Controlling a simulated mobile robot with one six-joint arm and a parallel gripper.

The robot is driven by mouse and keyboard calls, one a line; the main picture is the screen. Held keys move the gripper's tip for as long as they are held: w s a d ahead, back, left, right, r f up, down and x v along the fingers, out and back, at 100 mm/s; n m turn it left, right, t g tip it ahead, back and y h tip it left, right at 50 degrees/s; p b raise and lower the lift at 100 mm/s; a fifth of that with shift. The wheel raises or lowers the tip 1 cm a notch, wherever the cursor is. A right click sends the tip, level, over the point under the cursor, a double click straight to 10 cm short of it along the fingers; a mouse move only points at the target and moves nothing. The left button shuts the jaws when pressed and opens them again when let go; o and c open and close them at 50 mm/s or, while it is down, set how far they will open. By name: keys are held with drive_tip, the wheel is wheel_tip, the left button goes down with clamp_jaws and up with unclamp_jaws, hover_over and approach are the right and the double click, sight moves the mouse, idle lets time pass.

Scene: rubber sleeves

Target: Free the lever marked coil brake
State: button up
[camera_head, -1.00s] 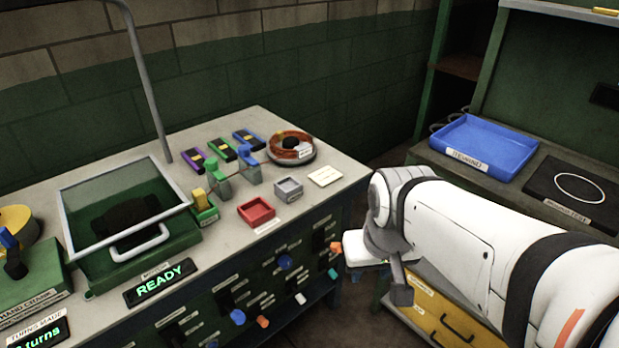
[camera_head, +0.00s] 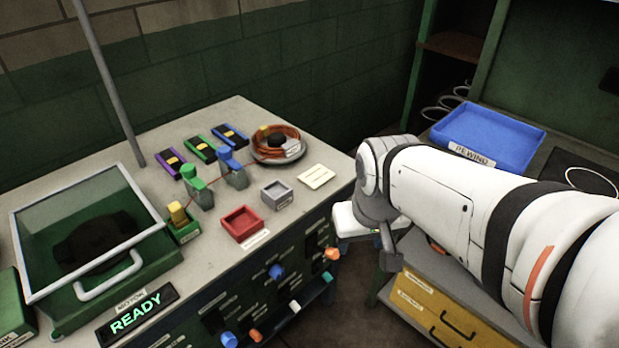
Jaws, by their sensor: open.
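The front panel of the green bench (camera_head: 185,326) carries several small coloured levers or knobs. These include a blue one (camera_head: 276,271), an orange one (camera_head: 331,253), a teal one (camera_head: 328,276), a white one (camera_head: 295,307), a lower blue one (camera_head: 229,339) and a lower orange one (camera_head: 255,335). Their labels are too small to read, so I cannot tell which is marked coil brake. My white arm comes in from the right, its grey joint just right of the bench corner. My gripper's fingers do not show.
On the bench top stand a glass-lidded box (camera_head: 85,240), a red tray (camera_head: 241,223), a grey tray (camera_head: 276,194) and a copper coil (camera_head: 279,145).

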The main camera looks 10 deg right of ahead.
drive_tip(key=w+f+n+g+b, duration=0.1)
drive_tip(key=w+f+n+b, duration=0.3)
drive_tip(key=w+f+b, duration=0.5)
drive_tip(key=n+h+b, duration=0.1)
drive_tip(key=n+b, duration=0.2)
drive_tip(key=n, duration=0.1)
hover_over(332, 251)
drive_tip(key=shift+g, duration=0.3)
drive_tip(key=f, duration=1.5)
drive_tip(key=shift+s+a, duration=0.2)
drive_tip(key=shift+s, duration=0.05)
drive_tip(key=shift+w+f, duration=0.25)
drive_tip(key=shift+f, duration=0.4)
drive_tip(key=f, duration=0.2)
drive_tip(key=f+b, duration=0.1)
drive_tip(key=f, duration=0.4)
drive_tip(key=shift+w+d, duration=0.2)
drive_tip(key=shift+d, duration=0.15)
clamp_jaws()
drive_tip(key=shift+a, duration=0.1)
